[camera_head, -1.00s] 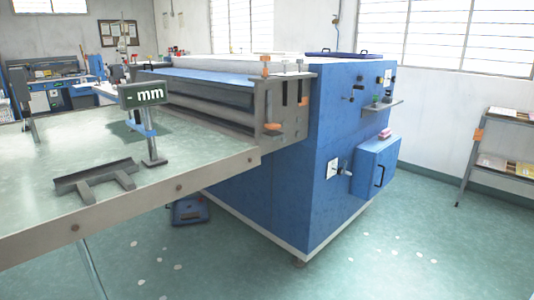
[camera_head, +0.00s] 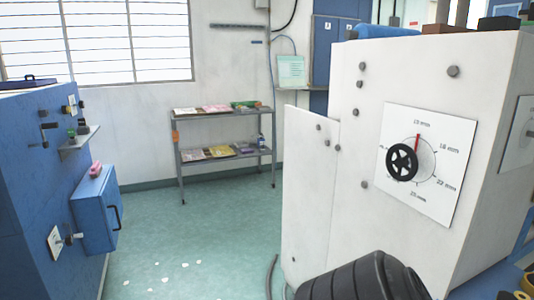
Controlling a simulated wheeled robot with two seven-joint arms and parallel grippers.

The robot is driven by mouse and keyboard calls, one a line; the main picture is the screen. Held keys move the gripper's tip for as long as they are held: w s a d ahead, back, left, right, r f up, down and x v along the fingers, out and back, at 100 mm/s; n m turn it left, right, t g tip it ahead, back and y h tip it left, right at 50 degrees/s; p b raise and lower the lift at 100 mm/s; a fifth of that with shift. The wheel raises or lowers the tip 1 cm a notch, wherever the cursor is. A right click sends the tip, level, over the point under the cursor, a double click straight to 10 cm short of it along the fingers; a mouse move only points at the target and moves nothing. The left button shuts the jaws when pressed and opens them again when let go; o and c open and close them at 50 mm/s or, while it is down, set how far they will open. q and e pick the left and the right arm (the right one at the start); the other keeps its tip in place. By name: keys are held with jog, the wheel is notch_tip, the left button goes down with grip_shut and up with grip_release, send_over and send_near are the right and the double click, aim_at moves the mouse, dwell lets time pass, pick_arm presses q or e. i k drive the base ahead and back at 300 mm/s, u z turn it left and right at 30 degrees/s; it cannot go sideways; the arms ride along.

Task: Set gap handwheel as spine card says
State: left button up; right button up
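A black spoked handwheel (camera_head: 402,162) sits on the front of a white machine at the right. Behind it is a white dial plate (camera_head: 452,143) with several mm marks around a circle. A red pointer (camera_head: 418,143) points up at the top mark, which seems to read 13 mm. The other marks are small; 18 mm and 22 mm seem to be on the right side. I cannot make out a spine card in this view. Neither of my grippers is in view.
A blue machine (camera_head: 35,150) with a box and small controls stands at the left. A grey shelf (camera_head: 222,111) with booklets is against the back wall. Green floor (camera_head: 215,225) lies open between the machines. A black ribbed object (camera_head: 365,280) is at the bottom.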

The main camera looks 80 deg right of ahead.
aim_at(411, 158)
jog(key=z, duration=1.55)
jog(key=i, duration=2.3)
jog(key=z, duration=4.05)
jog(key=i, duration=0.2)
jog(key=u, duration=0.2)
